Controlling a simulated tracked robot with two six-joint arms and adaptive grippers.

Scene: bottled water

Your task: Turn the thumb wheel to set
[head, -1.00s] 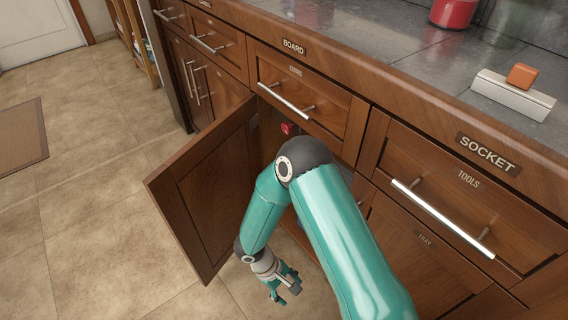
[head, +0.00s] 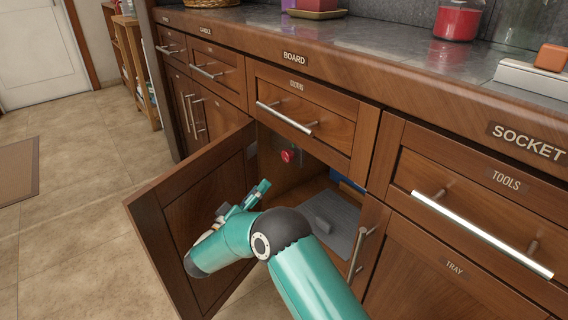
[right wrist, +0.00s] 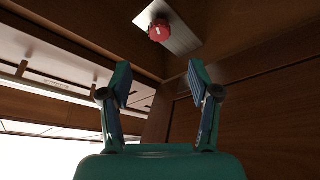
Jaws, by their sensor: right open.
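The thumb wheel is a round red knob (head: 287,156) inside the open cabinet under the counter. In the right wrist view the red knob (right wrist: 160,30) sits on a pale metal plate (right wrist: 182,40), with a small white mark on its face. My right gripper (head: 243,198) is at the cabinet opening, beside the open door. In the right wrist view my right gripper (right wrist: 158,78) has its two fingers apart and nothing between them. The knob shows beyond the fingertips, apart from them. My left gripper is not in view.
The open cabinet door (head: 190,215) stands to the left of my arm. A drawer (head: 300,100) with a bar handle is above the opening. A grey panel (head: 335,222) and a blue thing (head: 350,187) are inside the cabinet.

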